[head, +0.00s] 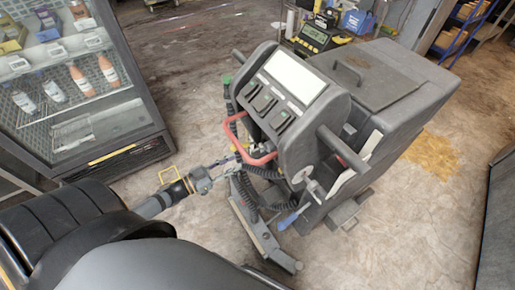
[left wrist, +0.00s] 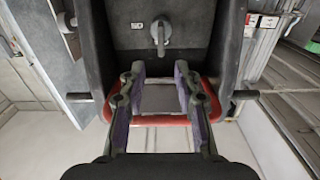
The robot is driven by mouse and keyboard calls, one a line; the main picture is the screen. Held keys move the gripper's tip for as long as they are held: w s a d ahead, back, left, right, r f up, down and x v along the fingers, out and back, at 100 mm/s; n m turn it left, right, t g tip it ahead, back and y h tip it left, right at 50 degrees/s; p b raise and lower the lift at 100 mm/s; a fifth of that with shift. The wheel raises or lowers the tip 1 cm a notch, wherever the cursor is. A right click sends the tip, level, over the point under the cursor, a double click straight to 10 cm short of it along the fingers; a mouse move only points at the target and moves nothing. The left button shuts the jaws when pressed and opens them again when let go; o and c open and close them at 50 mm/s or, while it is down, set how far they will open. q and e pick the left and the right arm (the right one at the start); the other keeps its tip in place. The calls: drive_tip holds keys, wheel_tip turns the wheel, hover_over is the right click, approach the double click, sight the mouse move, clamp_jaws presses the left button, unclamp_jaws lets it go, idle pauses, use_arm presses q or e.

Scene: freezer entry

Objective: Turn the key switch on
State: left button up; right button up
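The key switch (left wrist: 160,35) is a small grey knob with a lever hanging down. It sits on the dark panel of a machine, at the top middle of the left wrist view. My left gripper (left wrist: 159,75) is open and empty, its two fingers apart and pointing at the panel below the switch. They reach over the red bar and do not appear to touch the switch. In the head view my left gripper (head: 238,158) is at the left side of the machine (head: 300,110), by its red handle (head: 255,150). There the switch is hidden. My right gripper is not in view.
A glass-door fridge (head: 80,70) with bottles stands at the left. Black coiled cables (head: 265,200) hang below the machine's console. A shelf rack (head: 465,25) and a blue box (head: 355,22) are at the back. The floor in front is clear.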

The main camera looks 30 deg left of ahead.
sight(256, 151)
use_arm(q)
drive_tip(key=x, duration=0.9)
drive_tip(key=shift+w, duration=0.3)
drive_tip(key=shift+w+d, duration=0.2)
drive_tip(key=shift+w, duration=0.1)
clamp_jaws()
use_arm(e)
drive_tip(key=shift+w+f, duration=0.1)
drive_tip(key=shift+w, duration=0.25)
